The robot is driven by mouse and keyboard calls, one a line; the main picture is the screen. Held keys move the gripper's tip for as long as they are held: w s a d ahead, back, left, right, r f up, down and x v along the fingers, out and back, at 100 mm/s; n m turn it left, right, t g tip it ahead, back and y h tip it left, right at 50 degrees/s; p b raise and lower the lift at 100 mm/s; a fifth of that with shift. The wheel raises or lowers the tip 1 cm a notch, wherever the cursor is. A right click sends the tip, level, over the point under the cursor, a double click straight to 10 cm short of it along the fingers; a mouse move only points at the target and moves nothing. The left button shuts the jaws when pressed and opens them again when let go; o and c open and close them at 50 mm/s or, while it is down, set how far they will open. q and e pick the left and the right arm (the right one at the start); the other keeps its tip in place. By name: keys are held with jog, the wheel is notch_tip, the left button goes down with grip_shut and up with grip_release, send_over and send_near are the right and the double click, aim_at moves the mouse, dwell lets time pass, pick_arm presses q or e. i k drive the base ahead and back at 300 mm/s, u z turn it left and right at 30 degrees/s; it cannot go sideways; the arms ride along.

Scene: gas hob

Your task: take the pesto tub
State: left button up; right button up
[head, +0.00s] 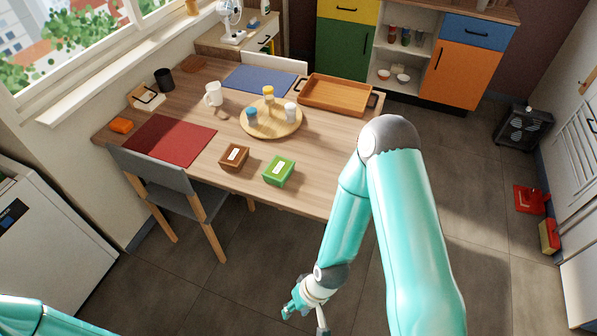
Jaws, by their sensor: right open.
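A green box-shaped tub (279,171) with a pale label on its lid stands near the front edge of the wooden table; I take it for the pesto tub, though its label is too small to read. A similar brown tub (234,157) stands just left of it, apart from it. My right gripper (305,318) is open and empty at the bottom of the head view, over the floor, in front of the table and clear of the green tub. Part of my left arm shows in the lower left corner; its gripper is out of view.
A round wooden board (272,131) with several small shakers lies behind the tubs. A wooden tray (337,94), a red mat (169,139), a blue mat (260,80) and a white mug (213,94) are also on the table (322,150). A grey chair (172,184) stands at the front left.

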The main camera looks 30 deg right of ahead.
aim_at(277, 173)
jog(key=z, duration=0.05)
jog(key=i, duration=1)
jog(key=u, duration=0.1)
